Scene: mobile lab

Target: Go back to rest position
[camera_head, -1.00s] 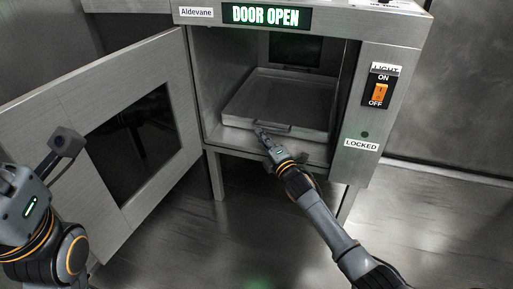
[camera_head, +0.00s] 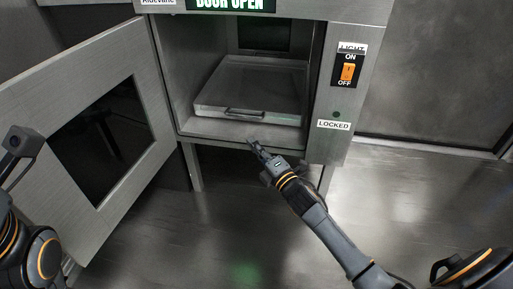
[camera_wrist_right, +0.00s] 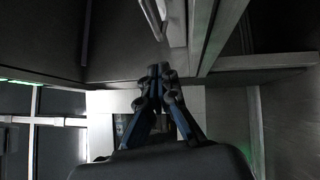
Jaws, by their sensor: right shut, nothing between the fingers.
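My right gripper (camera_head: 254,146) is shut and empty, just in front of the cabinet's lower front edge, apart from the tray. In the right wrist view its fingers (camera_wrist_right: 160,70) are together with nothing between them. A metal tray (camera_head: 262,82) with a front handle (camera_head: 246,114) sits inside the open cabinet. Part of my left arm shows at the left edge; its gripper fingers are not clearly seen.
The cabinet door (camera_head: 160,95) stands wide open to the left, between the cabinet and my left arm. A panel with an orange switch (camera_head: 347,72) is on the right, above a "LOCKED" label (camera_head: 333,125). The floor (camera_head: 400,210) at the right is clear.

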